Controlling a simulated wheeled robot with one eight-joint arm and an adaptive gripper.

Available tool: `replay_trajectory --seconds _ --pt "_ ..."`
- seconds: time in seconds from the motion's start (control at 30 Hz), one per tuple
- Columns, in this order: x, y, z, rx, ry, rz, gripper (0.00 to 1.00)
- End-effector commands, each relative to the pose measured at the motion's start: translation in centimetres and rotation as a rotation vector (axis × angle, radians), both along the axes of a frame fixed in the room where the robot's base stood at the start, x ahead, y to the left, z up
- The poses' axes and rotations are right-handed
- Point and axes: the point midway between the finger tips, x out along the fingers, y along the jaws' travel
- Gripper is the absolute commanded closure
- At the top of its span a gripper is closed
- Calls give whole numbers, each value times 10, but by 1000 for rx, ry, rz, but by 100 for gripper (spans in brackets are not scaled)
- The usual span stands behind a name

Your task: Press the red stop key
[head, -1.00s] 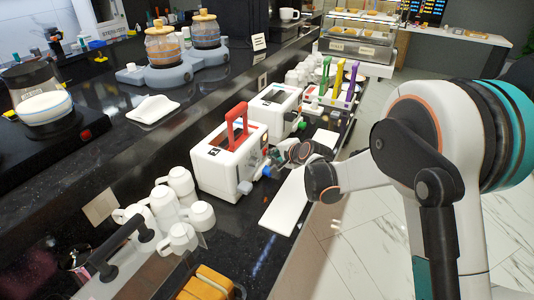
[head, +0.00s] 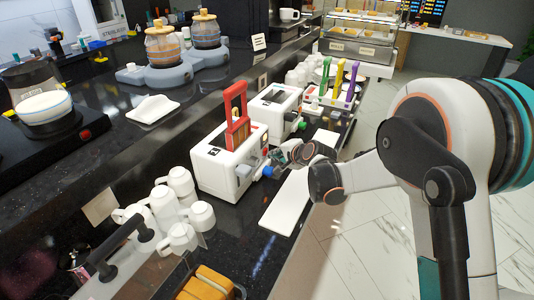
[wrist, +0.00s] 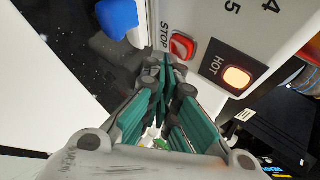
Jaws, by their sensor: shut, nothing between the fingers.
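The white toaster (head: 215,178) stands on the dark counter in the head view. A red frame (head: 235,105) with brown inside sticks up from its top. In the wrist view the red stop key (wrist: 183,46) sits on the toaster's white panel, beside the word STOP. A lit orange HOT lamp (wrist: 236,77) is right of it, and a blue knob (wrist: 117,17) is at upper left. My gripper (wrist: 161,66) is shut and empty, its fingertips close to the key at its lower left. I cannot tell whether they touch. In the head view my gripper (head: 276,160) is at the toaster's panel side.
White cups (head: 168,210) stand in front of the toaster. A second toaster (head: 275,104) stands behind it, and upright green, purple and yellow handles (head: 340,80) are farther back. A white board (head: 285,205) lies at the counter's right edge. The floor to the right is clear.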

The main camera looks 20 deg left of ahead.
Motion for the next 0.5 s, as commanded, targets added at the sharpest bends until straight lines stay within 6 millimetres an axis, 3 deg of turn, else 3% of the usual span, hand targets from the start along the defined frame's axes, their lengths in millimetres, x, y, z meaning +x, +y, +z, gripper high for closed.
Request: replay_trajectory --seconds 0.5 --pt "-3 -46 0 -1 0 -2 100"
